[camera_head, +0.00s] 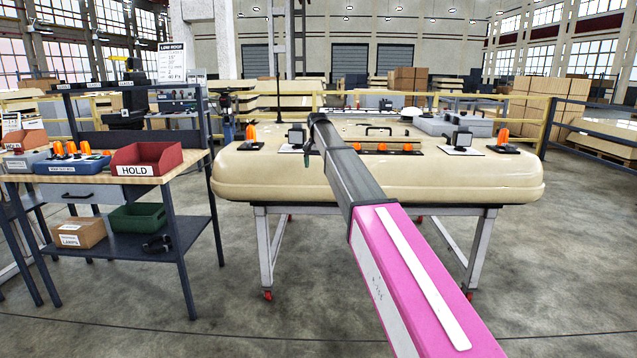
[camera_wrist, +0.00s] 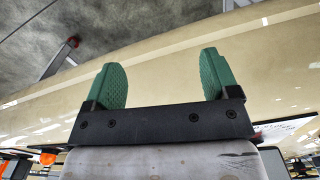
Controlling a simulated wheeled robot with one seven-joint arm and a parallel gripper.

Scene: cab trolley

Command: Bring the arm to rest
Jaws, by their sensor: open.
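My gripper (camera_wrist: 163,80) shows in the wrist view with its two green fingers spread wide apart and nothing between them. Beyond the fingers is the cream side of the cab roof (camera_wrist: 170,62), with grey floor past its edge. In the head view my pink and dark grey arm reaches forward from the lower right to the cream cab roof (camera_head: 480,188), which rests on a trolley (camera_head: 262,245). The arm's far end is over the roof's near left-middle part. A small green bit of the gripper (camera_head: 307,158) shows there; the rest is hidden. I cannot tell whether it touches the roof.
Orange beacons (camera_head: 250,134) and lamps (camera_head: 459,140) stand on the roof. A workbench (camera_head: 100,178) at left holds a red HOLD bin (camera_head: 147,158) and a blue tray (camera_head: 72,165). A yellow railing (camera_head: 547,125) runs behind. Floor at right is clear.

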